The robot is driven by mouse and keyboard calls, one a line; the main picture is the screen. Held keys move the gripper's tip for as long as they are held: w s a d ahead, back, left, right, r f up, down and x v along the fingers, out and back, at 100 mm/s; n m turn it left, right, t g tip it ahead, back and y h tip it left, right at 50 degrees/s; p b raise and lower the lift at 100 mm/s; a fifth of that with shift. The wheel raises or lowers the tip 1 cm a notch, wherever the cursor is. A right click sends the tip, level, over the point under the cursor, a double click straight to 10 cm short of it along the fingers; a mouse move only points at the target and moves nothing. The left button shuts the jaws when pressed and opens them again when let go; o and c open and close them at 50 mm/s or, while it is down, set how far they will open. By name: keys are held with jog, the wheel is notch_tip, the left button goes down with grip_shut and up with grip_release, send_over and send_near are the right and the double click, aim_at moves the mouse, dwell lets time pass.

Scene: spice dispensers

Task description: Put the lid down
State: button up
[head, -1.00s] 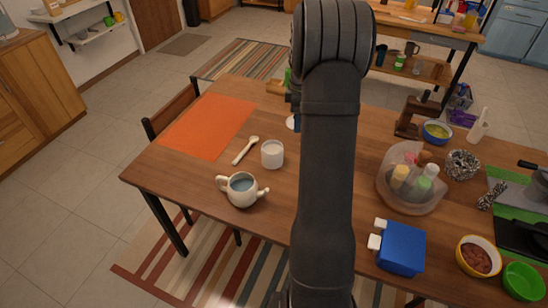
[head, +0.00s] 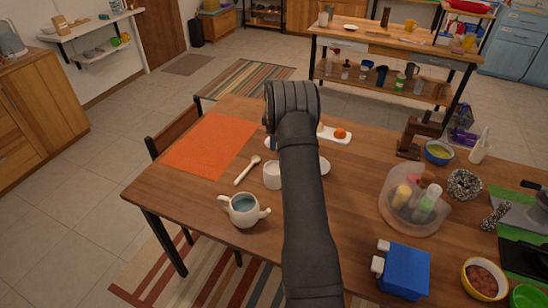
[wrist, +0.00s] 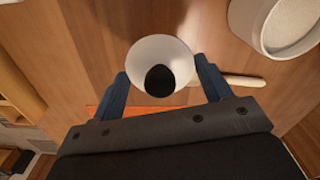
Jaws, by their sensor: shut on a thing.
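The lid is a white round piece with a black knob; the lid (wrist: 160,48) shows in the wrist view between the blue fingers of my gripper (wrist: 162,70), which is shut on it. It is over the table near the wooden spoon (wrist: 230,81) and the orange mat (wrist: 93,110). In the head view, my arm mostly hides the gripper and lid. The cream teapot (head: 243,209) stands open with liquid inside. The white cup (head: 271,175) stands close to my arm; it also shows in the wrist view (wrist: 275,45). I cannot tell the lid's height.
In the head view, the orange mat (head: 210,145) is bare, with the spoon (head: 247,170) to its right. A plastic bowl of bottles (head: 410,215) and a blue box (head: 405,272) stand further right.

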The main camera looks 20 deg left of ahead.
jog(key=shift+f, duration=3)
jog(key=o, duration=1)
jog(key=shift+f, duration=0.15)
jog(key=shift+c, duration=0.2)
notch_tip(320, 180, up, 12)
jog(key=shift+r, duration=0.2)
notch_tip(320, 180, down, 12)
jog(key=shift+f, duration=0.25)
jog(key=shift+r, duration=1.95)
